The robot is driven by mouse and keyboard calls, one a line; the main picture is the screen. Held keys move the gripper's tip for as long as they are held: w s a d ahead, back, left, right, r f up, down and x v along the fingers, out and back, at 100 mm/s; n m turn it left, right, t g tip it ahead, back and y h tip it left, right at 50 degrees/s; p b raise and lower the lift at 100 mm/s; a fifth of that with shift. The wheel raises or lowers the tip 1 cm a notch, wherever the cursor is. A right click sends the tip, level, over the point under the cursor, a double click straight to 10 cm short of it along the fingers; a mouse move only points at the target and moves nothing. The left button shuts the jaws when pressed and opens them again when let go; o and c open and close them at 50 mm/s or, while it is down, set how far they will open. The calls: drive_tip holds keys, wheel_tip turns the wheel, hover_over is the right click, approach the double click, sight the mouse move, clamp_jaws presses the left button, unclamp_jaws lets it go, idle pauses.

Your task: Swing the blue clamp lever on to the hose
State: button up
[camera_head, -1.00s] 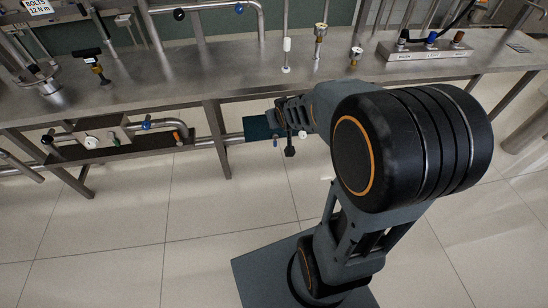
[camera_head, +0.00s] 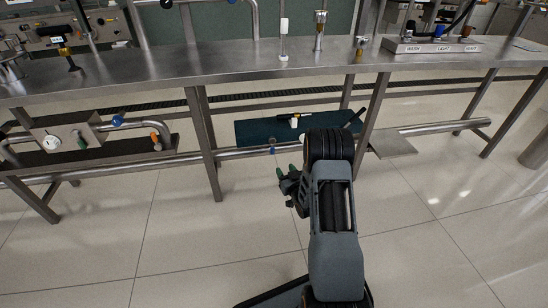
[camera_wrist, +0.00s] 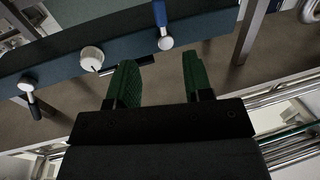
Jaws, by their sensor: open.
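A small blue lever (camera_head: 272,150) shows at the left front of a dark teal panel (camera_head: 246,131) under the bench. In the wrist view the blue lever (camera_wrist: 160,13) points up the picture, with a pale round end (camera_wrist: 165,43), on the dark blue panel face (camera_wrist: 125,47). My gripper (camera_head: 288,186) is in front of and below the panel. In the wrist view my gripper (camera_wrist: 157,78) has its green fingers apart, with nothing between them. The lever is beyond the fingertips, not touched. I cannot make out the hose for certain.
A white knob (camera_wrist: 92,58) and a black lever (camera_wrist: 30,98) share the panel. A pipe (camera_head: 235,153) runs along the panel's front, below the steel bench (camera_head: 190,66). Bench legs (camera_head: 202,130) stand either side. The tiled floor (camera_head: 440,215) in front is clear.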

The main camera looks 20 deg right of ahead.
sight(273, 151)
drive_tip(key=w+b, duration=0.3)
drive_tip(key=w, duration=0.7)
drive_tip(key=shift+w+f, duration=0.1)
drive_tip(key=shift+w, duration=0.15)
drive_tip(key=shift+w+b, duration=0.4)
drive_tip(key=shift+w, duration=0.5)
clamp_jaws()
